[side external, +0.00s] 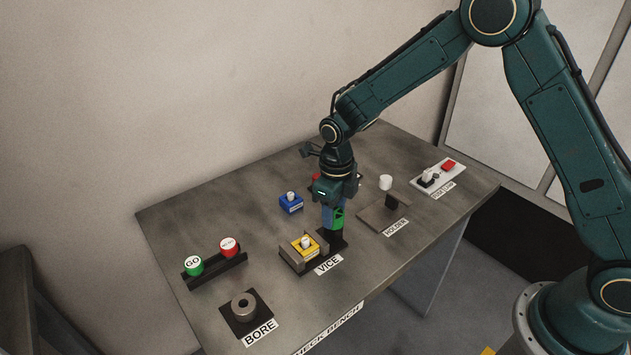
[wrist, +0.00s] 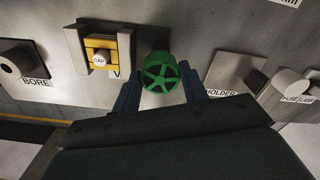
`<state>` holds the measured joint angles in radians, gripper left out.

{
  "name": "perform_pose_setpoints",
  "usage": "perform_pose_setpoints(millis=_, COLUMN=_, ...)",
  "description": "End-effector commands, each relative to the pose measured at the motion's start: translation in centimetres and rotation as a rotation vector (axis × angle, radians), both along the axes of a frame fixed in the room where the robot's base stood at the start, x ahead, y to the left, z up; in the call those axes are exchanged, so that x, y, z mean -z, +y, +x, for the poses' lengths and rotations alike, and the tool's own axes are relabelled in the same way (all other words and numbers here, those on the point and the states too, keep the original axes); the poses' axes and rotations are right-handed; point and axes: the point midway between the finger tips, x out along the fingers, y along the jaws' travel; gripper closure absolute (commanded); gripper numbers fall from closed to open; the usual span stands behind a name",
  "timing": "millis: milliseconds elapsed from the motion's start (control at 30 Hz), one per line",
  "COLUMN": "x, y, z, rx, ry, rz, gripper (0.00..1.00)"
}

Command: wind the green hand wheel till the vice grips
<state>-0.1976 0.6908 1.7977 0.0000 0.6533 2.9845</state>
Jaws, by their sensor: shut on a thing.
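The green hand wheel (wrist: 160,75) shows in the wrist view as a spoked green wheel, between the two blue fingers of my gripper (wrist: 159,91). In the side view my gripper (side external: 334,216) points straight down over the dark mount beside the vice, shut on the wheel (side external: 339,217), which the fingers partly hide. The grey vice (side external: 291,264) stands left of the wheel, behind its VICE label. A yellow block (wrist: 101,42) with a white top marked CAP sits between the vice jaws (wrist: 75,46). I cannot tell whether both jaws touch the block.
A blue block (side external: 291,204) stands behind the vice. The holder plate (side external: 375,218) is to the right, with a white cylinder (side external: 385,182) behind it.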

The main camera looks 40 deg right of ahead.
Motion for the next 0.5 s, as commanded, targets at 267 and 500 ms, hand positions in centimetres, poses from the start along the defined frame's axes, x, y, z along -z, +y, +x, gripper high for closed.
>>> perform_pose_setpoints(millis=267, x=-0.11, y=0.02, z=0.02, rx=-0.003, ry=-0.001, rz=0.0, gripper=0.32)
perform_pose_setpoints(millis=500, x=-0.05, y=0.0, z=0.01, rx=-0.006, ry=0.0, rz=0.0, gripper=0.32)
